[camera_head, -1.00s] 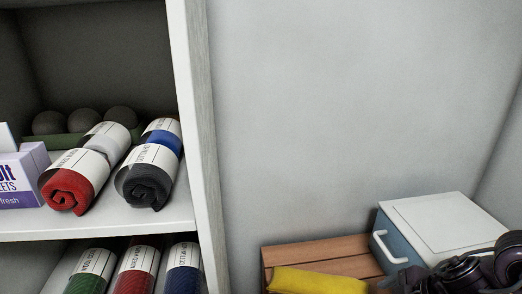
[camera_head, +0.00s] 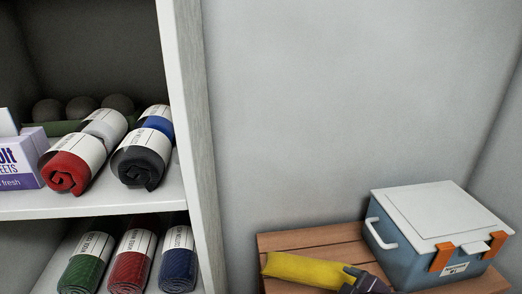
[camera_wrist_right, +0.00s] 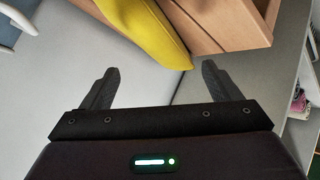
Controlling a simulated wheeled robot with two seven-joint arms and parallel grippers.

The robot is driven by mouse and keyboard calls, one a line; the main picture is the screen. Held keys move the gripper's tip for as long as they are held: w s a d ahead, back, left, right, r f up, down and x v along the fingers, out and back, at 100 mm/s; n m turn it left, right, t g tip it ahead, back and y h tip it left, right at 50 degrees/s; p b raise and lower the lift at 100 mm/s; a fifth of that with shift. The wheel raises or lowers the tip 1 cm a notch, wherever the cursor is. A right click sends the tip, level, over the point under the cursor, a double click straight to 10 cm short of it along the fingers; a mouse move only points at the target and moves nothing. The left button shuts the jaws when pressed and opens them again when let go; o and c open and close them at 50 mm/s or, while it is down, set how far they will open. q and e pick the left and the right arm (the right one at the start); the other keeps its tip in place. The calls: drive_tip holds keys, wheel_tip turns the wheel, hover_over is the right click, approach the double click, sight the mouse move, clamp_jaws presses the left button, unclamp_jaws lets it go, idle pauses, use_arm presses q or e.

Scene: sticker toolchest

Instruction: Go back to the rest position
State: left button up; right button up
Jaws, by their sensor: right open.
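My right gripper (camera_wrist_right: 157,85) is open and empty in the right wrist view, its two dark fingers apart. A yellow object (camera_wrist_right: 150,25) lies beyond the fingers, next to a wooden surface, and nothing is between the fingertips. In the head view, a dark part of my right arm shows at the bottom edge, in front of the yellow object's (camera_head: 305,269) right end. My left gripper is in neither view.
A blue toolchest (camera_head: 405,240) with a white lid, white handle and orange latches sits on a wooden slatted bench (camera_head: 320,240). A white shelf (camera_head: 100,205) with several rolled towels stands at left. The grey wall (camera_head: 330,110) between is bare.

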drive_tip(key=s+d+f+m+g+h, duration=0.3)
drive_tip(key=s+f+m+g, duration=0.45)
drive_tip(key=s, duration=0.55)
wheel_tip(320, 180, down, 30)
drive_tip(key=s+m, duration=0.2)
drive_tip(key=s, duration=0.1)
drive_tip(key=s+d+f+g, duration=0.1)
drive_tip(key=s+d+f, duration=0.2)
drive_tip(key=s+f, duration=1.4)
drive_tip(key=shift+s+d+f+n, duration=0.15)
drive_tip(key=shift+s+f+n, duration=0.2)
drive_tip(key=shift+s, duration=0.5)
